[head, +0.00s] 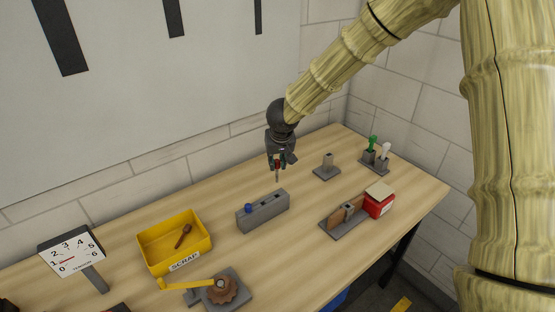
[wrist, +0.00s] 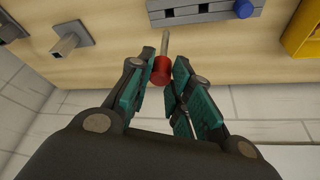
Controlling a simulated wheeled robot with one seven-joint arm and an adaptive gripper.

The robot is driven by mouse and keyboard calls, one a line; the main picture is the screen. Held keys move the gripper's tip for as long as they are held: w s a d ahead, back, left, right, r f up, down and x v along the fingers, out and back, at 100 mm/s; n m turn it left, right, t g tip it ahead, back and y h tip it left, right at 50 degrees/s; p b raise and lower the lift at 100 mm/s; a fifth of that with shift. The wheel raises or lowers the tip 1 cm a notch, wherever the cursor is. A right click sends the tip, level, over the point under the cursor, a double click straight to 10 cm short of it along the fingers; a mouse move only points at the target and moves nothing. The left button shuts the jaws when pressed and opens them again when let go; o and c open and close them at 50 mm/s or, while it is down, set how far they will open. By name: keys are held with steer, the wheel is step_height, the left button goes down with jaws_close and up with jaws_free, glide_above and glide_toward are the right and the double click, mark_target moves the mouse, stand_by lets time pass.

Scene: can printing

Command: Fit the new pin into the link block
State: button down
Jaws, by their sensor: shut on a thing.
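My gripper (head: 278,163) is shut on a pin with a red head (wrist: 161,70) and a thin metal shank. The shank points down in the head view, above the bench and apart from it. A long grey block (head: 262,213) with dark holes on top and a blue-headed pin (head: 249,208) stands below and left of my gripper. A grey upright block on a base plate (head: 326,168) stands to the right; it also shows in the wrist view (wrist: 66,45). I cannot tell which of these is the link block.
A yellow scrap bin (head: 172,262) holds a brown pin (head: 183,236). A grey fixture with a brown plate (head: 341,218) sits beside a red box (head: 379,205). Green and white handled tools (head: 374,158) stand at the back right. A dial gauge (head: 72,254) is at left.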

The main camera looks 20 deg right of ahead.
steer(key=shift+r+p, duration=1.1)
steer(key=shift+p, duration=0.3)
steer(key=shift+r+p, duration=0.9)
steer(key=shift+r, duration=0.3)
